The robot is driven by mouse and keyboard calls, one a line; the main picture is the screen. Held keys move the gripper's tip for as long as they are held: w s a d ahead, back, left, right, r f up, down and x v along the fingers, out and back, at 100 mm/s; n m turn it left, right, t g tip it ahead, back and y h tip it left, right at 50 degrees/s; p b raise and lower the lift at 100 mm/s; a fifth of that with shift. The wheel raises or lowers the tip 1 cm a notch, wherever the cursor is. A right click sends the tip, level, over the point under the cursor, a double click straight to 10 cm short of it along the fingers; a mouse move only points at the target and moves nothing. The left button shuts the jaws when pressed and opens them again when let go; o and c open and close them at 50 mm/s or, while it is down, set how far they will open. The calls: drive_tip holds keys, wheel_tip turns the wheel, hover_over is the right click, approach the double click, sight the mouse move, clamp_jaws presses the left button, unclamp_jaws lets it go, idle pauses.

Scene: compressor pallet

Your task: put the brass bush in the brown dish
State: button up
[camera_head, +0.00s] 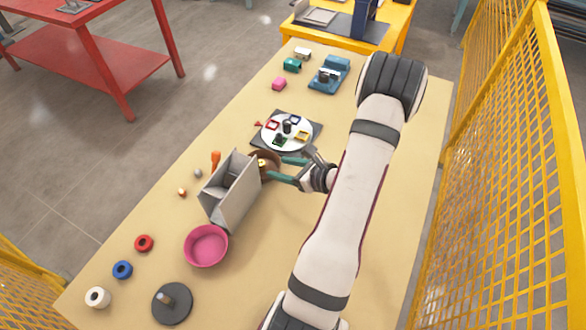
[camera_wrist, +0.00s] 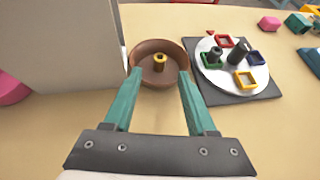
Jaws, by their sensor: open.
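The brown dish (camera_wrist: 143,77) lies ahead of my gripper in the wrist view, and a brass bush (camera_wrist: 160,62) stands inside it, upright with its dark hole facing up. In the head view the brown dish (camera_head: 274,156) is partly hidden behind the grey upright box and my fingers, and the brass bush (camera_head: 262,162) shows in it. My gripper (camera_wrist: 159,80) is open with teal fingers; its tips are at the near side of the dish, one to each side of the bush, with nothing held between them. The fingers also show in the head view (camera_head: 280,169).
A tall grey box (camera_head: 228,192) stands close left of the dish. A white round plate (camera_head: 287,131) with coloured frames and dark posts lies on a dark board at right in the wrist view. A pink bowl (camera_head: 206,246) and several rings are nearer. The table's right side is clear.

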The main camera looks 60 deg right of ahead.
drive_tip(key=v, duration=0.5)
